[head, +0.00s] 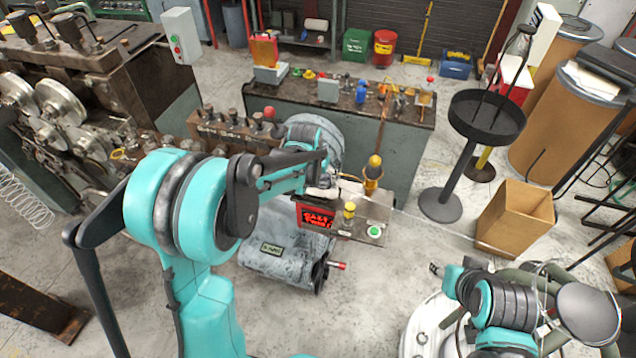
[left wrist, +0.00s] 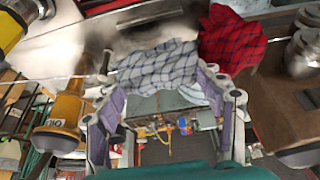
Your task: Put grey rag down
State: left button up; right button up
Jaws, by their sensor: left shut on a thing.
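The grey plaid rag (left wrist: 160,65) is bunched between the fingertips of my left gripper (left wrist: 158,80) in the left wrist view. The purple-padded fingers are shut on it. The rag lies close over a pale metal surface (left wrist: 150,35); I cannot tell whether it touches. In the head view my left gripper (head: 318,190) is small and partly hidden by my own arm, above the machine's top plate (head: 368,208). My right gripper (head: 436,268) is at the lower right, too small to read its fingers.
A red plaid rag (left wrist: 232,40) lies right beside the grey one. A yellow oil bottle (left wrist: 68,108) stands to the left, near a thin wire. A cluttered workbench (head: 400,112) is behind; a cardboard box (head: 515,220) and black round stand (head: 487,115) are right.

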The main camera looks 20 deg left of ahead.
aim_at(318, 182)
pick_arm(q)
jog(key=shift+f, duration=1.65)
jog(key=shift+f+b, duration=0.15)
jog(key=shift+b, duration=0.25)
jog(key=o, duration=0.7)
